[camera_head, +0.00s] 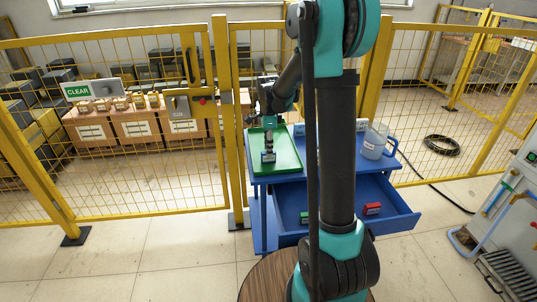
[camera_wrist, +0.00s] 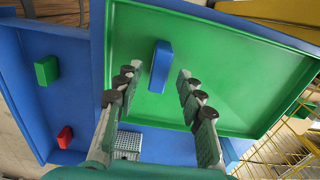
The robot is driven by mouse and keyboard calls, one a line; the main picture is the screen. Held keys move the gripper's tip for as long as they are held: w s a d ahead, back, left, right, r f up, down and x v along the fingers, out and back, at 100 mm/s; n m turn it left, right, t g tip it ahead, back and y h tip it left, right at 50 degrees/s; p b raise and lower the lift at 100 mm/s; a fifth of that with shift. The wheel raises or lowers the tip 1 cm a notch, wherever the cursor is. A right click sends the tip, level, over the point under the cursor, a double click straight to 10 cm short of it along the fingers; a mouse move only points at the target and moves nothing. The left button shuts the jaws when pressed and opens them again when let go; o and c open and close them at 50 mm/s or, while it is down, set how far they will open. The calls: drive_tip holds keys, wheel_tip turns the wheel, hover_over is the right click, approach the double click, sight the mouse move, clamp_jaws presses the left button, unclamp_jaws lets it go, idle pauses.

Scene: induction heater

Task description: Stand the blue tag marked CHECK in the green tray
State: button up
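The green tray (camera_head: 287,163) lies on the left of the blue bench top; it fills much of the wrist view (camera_wrist: 225,60). The blue tag (camera_wrist: 161,67) is in the tray in the wrist view, apart from the tray's walls. It looks upright, with its marking not readable. My gripper (camera_wrist: 156,76) is open over the tray, its fingers on either side of the tag with gaps between.
The blue drawer (camera_head: 389,203) is open below the bench top, with a green block (camera_head: 304,217) and a red block (camera_head: 372,209) in it. Yellow mesh fencing (camera_head: 222,90) runs behind. My arm hides the bench's middle.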

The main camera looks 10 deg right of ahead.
wheel_tip(320, 180, up, 8)
drive_tip(key=f, duration=0.1)
drive_tip(key=s+d+f+n+t, duration=0.1)
drive_tip(key=s+d+f+n, duration=0.1)
drive_tip(key=s+n, duration=0.4)
drive_tip(key=s+d+f+n+t, duration=0.1)
drive_tip(key=s+f+n, duration=0.3)
drive_tip(key=s, duration=0.8)
drive_tip(key=s+d+f+n+t, duration=0.2)
drive_tip(key=s+f+n, duration=0.2)
drive_tip(key=s+n, duration=0.4)
drive_tip(key=shift+s+d, duration=0.4)
drive_tip(key=shift+s, duration=0.15)
